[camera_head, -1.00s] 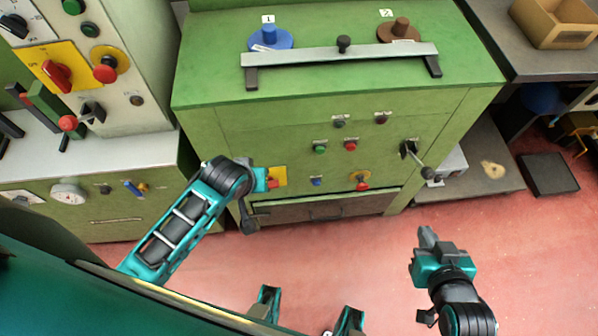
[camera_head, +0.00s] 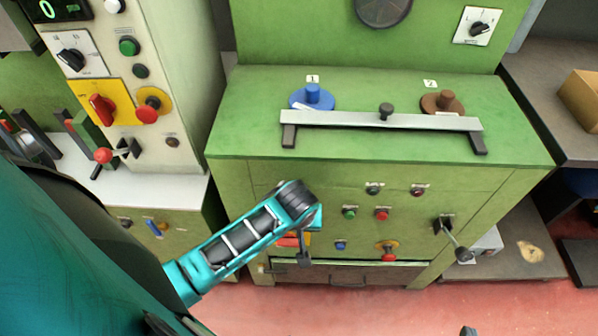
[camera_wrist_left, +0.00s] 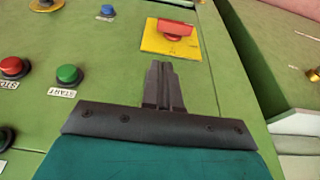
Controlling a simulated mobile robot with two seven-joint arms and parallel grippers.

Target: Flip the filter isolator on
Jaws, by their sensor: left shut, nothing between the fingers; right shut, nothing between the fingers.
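A red handle on a yellow plate (camera_wrist_left: 160,45) sits on the green machine's front; I cannot read a label naming it the filter isolator. In the left wrist view the red handle (camera_wrist_left: 175,28) lies across the plate. My left gripper (camera_wrist_left: 163,72) is shut and empty, its tips just short of the plate and apart from the handle. In the head view my left arm partly covers the plate, and only a red strip of the handle (camera_head: 288,242) shows. My right gripper (camera_head: 468,331) shows only as a small tip at the bottom edge.
Green and red buttons (camera_head: 382,214) and a red knob on yellow (camera_head: 389,252) are to the right on the panel. A lever (camera_head: 455,241) sticks out farther right. Another red rotary switch on yellow (camera_head: 102,108) is on the left cabinet.

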